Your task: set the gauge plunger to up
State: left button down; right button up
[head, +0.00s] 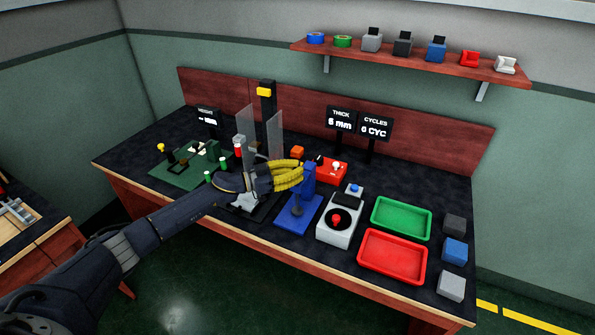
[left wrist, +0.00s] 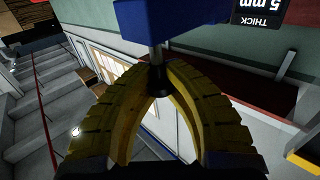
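The blue thickness gauge (head: 309,180) stands on its blue base on the dark bench, right of my left gripper (head: 300,172). In the left wrist view its blue head (left wrist: 185,18) is at the top. A thin metal plunger rod with a black tip (left wrist: 158,88) hangs down from it. My left gripper (left wrist: 160,72) has its yellow fingers drawn together, with the plunger's black end between the fingertips; they appear to press on it. In the head view the fingers hide the plunger. My right gripper is not in view.
A THICK display (head: 341,119) stands behind the gauge; it seems to read 5 mm. A grey box with a red knob (head: 337,219), a green tray (head: 401,218) and a red tray (head: 392,257) lie to the right. Clear guard panels (head: 275,135) stand close behind my gripper.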

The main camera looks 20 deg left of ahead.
pick_arm(q)
jog(key=shift+r, duration=0.1)
notch_tip(320, 180, up, 8)
jog(key=shift+f, duration=0.25)
dwell(0.4)
jog(key=c, duration=1.1)
grip_release()
jog(key=shift+c, duration=0.2)
jog(key=shift+f, duration=0.1)
jog(key=v, duration=1.2)
